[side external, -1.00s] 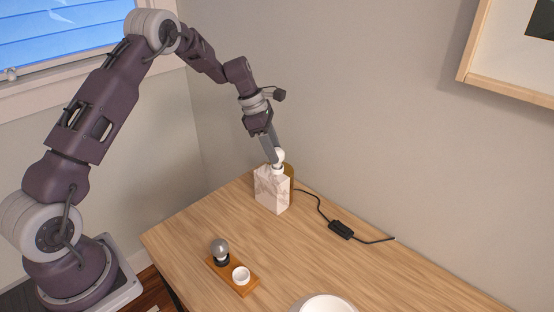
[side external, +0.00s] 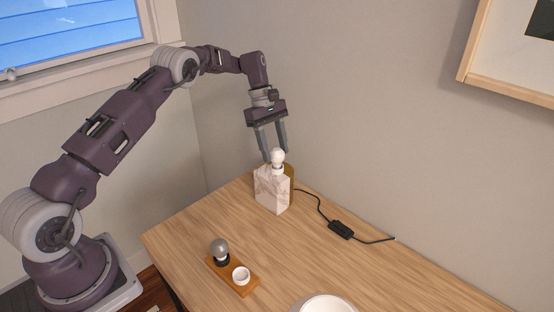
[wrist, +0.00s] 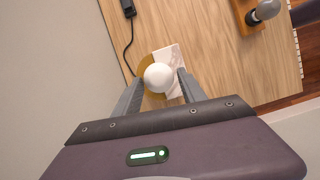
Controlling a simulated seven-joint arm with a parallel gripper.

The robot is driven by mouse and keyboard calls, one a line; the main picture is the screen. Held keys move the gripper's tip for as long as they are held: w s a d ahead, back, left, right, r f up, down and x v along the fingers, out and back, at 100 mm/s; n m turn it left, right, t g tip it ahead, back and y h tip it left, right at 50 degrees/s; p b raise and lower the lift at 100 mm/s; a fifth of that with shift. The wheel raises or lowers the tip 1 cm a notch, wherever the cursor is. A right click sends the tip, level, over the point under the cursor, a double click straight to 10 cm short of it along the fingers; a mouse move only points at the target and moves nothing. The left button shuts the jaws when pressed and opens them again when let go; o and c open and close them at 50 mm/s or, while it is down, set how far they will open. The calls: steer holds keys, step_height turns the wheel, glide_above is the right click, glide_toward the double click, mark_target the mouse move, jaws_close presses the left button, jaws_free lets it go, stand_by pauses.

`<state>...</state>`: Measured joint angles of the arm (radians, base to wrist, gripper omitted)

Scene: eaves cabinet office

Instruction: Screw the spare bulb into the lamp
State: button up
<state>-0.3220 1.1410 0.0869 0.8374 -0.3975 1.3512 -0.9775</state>
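The lamp (side external: 272,191) is a marble block with a brass-coloured part behind it, standing at the back of the desk. A round white bulb (side external: 278,155) sits upright on top of it; the wrist view shows this bulb (wrist: 158,77) from above. My gripper (side external: 275,156) points down over the lamp, open. In the wrist view, its fingertips (wrist: 159,80) lie on either side of the white bulb, with small gaps visible. The grey spare bulb (side external: 219,248) stands in a dark holder on a wooden tray (side external: 246,290), well away from my gripper.
A black cable with an inline switch (side external: 341,230) runs right from the lamp. A white round dish (side external: 325,303) is at the front edge of view. The wall stands close behind the lamp.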

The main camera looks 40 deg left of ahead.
steer(key=shift+o, duration=1)
